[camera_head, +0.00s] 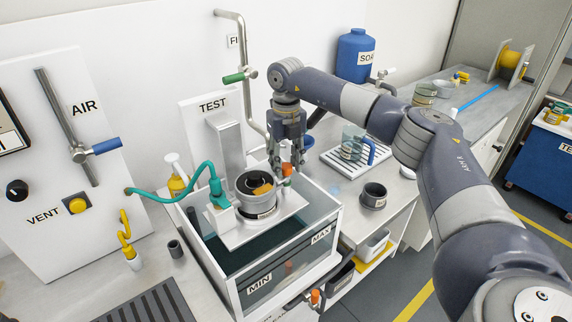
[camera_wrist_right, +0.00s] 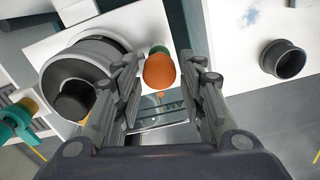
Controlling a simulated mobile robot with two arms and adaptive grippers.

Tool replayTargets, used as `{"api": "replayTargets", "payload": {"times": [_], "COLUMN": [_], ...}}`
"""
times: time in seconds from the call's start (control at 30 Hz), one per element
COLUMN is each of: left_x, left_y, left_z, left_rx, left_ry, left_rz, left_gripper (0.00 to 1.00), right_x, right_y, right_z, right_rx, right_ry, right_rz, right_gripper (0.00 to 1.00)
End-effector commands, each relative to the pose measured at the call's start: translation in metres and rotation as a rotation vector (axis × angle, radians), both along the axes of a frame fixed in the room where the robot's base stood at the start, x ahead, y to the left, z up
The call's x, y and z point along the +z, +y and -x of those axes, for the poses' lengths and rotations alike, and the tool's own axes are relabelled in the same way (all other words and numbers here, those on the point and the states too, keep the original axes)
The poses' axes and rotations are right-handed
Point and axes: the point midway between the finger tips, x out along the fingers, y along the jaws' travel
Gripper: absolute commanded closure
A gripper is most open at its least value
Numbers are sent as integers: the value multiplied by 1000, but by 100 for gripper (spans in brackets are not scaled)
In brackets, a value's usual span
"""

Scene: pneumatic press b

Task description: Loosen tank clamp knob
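An orange knob (camera_head: 287,169) stands beside the round grey cup fixture (camera_head: 257,190) on the plate over the water tank (camera_head: 258,270). In the right wrist view the orange knob (camera_wrist_right: 160,71) lies between my right gripper's two fingers, with gaps on both sides and something green behind it. My right gripper (camera_head: 281,166) points down at the knob and is open; it also shows in the wrist view (camera_wrist_right: 163,95). My left gripper is out of view.
A teal hose (camera_head: 172,193) runs from the vent panel (camera_head: 62,165) to the fixture. A dark grey cup (camera_head: 373,196) stands right of the tank. A rack with a clear jug (camera_head: 353,145) stands behind it. Free bench lies between tank and dark cup.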

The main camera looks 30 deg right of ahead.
Motion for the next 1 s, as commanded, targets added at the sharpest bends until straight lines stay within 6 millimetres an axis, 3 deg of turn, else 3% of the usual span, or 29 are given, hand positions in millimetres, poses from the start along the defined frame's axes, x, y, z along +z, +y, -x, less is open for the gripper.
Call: {"api": "replayTargets", "payload": {"times": [0.23, 0.47, 0.6, 1.0], "left_x": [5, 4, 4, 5], "left_y": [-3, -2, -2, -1], "left_z": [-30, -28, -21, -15], "left_rx": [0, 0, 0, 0], "left_ry": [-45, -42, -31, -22], "left_rz": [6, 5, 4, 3], "left_gripper": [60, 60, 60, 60], "right_x": [-16, -16, -16, -15], "right_y": [0, 0, 0, 0], "right_z": [0, 0, 0, 0], "right_rx": [0, 1, 1, 43], "right_ry": [0, -1, -1, 0], "right_rz": [0, 0, 0, -1], "right_gripper": [62, 62, 94, 95]}}
